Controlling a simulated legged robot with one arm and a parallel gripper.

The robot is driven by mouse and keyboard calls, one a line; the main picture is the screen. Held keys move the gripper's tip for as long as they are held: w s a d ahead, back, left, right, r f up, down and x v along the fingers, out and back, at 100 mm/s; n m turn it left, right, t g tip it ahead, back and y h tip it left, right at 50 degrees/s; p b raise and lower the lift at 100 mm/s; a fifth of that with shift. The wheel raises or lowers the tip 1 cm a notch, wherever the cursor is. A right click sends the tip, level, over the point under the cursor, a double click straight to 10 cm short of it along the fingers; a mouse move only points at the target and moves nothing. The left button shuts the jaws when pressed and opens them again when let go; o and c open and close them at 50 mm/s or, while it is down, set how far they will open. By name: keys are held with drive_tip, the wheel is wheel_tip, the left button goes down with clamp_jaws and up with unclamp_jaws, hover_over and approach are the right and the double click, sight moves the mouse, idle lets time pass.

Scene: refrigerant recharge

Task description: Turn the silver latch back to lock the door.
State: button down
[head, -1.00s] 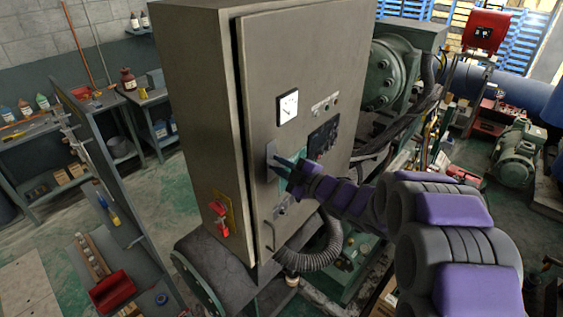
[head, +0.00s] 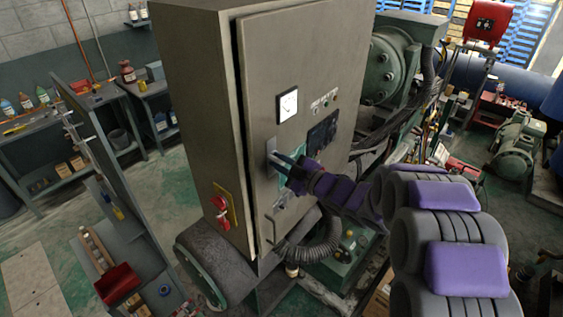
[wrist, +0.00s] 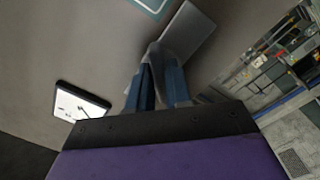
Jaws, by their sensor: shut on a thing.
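The grey cabinet door (head: 300,55) stands flush or nearly flush with its cabinet; a dark seam runs down its left edge. The silver latch (head: 271,147) is on the door near that edge and also shows as a flat grey metal piece in the wrist view (wrist: 190,32). My gripper (head: 274,157) reaches in from the right at the latch. In the wrist view its two blue fingers (wrist: 158,75) are shut on the lower end of the latch. The fingers hide the gripped part, so I cannot tell whether the latch is fully turned.
A white gauge (head: 288,105) sits above the latch, and it shows beside my fingers in the wrist view (wrist: 80,103). A red switch (head: 222,205) is on the cabinet's side. A corrugated hose (head: 310,240) runs below. A grey panel (head: 105,170) and shelves stand at left.

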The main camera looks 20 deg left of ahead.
drive_tip(key=shift+s+f+m+p, duration=0.15)
drive_tip(key=shift+f+m+p, duration=0.3)
drive_tip(key=shift+p, duration=0.35)
drive_tip(key=m, duration=0.3)
drive_tip(key=shift+a+m, duration=0.15)
drive_tip(key=shift+m, duration=0.1)
drive_tip(key=shift+a, duration=0.15)
drive_tip(key=m, duration=0.2)
drive_tip(key=shift+m, duration=0.3)
drive_tip(key=c, duration=1.6)
unclamp_jaws()
drive_tip(key=shift+m, duration=0.4)
drive_tip(key=o, duration=0.4)
drive_tip(key=shift+r, duration=0.2)
